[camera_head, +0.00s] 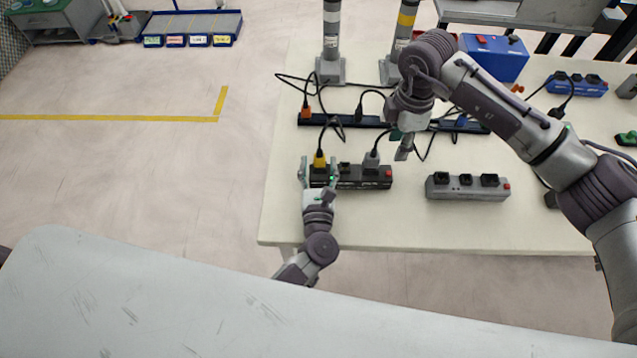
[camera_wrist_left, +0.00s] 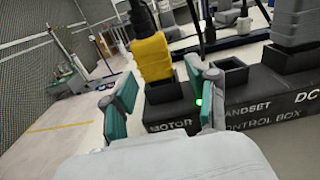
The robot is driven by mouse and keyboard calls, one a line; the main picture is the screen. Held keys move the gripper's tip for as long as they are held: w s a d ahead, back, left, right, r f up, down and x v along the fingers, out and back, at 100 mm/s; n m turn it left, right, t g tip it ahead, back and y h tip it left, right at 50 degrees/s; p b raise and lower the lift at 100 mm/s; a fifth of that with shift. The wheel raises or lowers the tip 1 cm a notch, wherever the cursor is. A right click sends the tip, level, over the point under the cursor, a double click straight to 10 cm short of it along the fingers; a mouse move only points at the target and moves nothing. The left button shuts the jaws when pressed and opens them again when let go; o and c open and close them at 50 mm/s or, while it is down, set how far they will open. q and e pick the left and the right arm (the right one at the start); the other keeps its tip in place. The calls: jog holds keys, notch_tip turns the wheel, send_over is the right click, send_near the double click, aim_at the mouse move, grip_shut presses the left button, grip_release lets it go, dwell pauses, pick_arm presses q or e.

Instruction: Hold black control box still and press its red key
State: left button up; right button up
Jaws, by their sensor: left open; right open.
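The black control box (camera_head: 352,183) lies near the table's front edge, with a yellow plug (camera_head: 319,160) and a grey plug (camera_head: 371,159) in its sockets. Its red key (camera_head: 388,173) is at the right end, out of the left wrist view. My left gripper (camera_head: 319,172) is open at the box's left end. In the left wrist view its teal-padded fingers (camera_wrist_left: 160,103) are spread; one is left of the box (camera_wrist_left: 260,125), the other in front of its labelled face, by a green light. Contact is unclear. My right gripper (camera_head: 404,148) hangs behind and right of the red key, apart from it.
A grey control box (camera_head: 467,188) with its own red key stands to the right. A dark strip (camera_head: 345,120) with cables lies behind. Grey posts (camera_head: 331,68) and a blue box (camera_head: 493,58) stand further back. The table (camera_head: 430,230) is bare in front.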

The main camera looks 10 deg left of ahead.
pick_arm(q)
jog(key=shift+w+a, duration=0.2)
jog(key=shift+w, duration=0.85)
grip_shut()
pick_arm(e)
grip_shut()
dwell(0.7)
